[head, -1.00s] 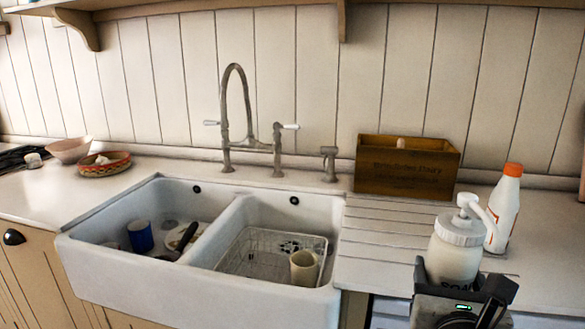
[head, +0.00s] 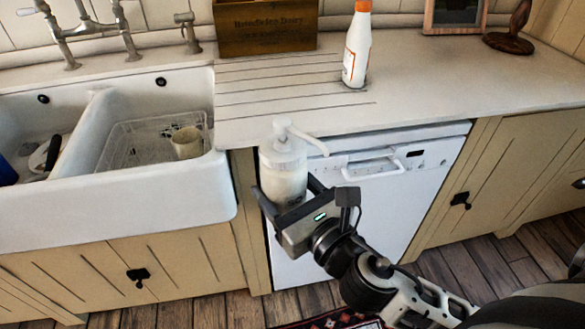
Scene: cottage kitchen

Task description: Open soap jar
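The soap jar (head: 283,170) is white with a ribbed white lid and a pump (head: 283,130) whose spout points right. It is upright, and its lid is on. My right gripper (head: 287,197) has its fingers on both sides of the jar's lower body and holds it in front of the counter's front edge, before the dishwasher. The gripper hides the jar's lower part. My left gripper is not in view.
The white counter (head: 440,85) behind the jar has wide free room. A double sink (head: 120,200) is at left, a white dishwasher (head: 390,190) below the counter.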

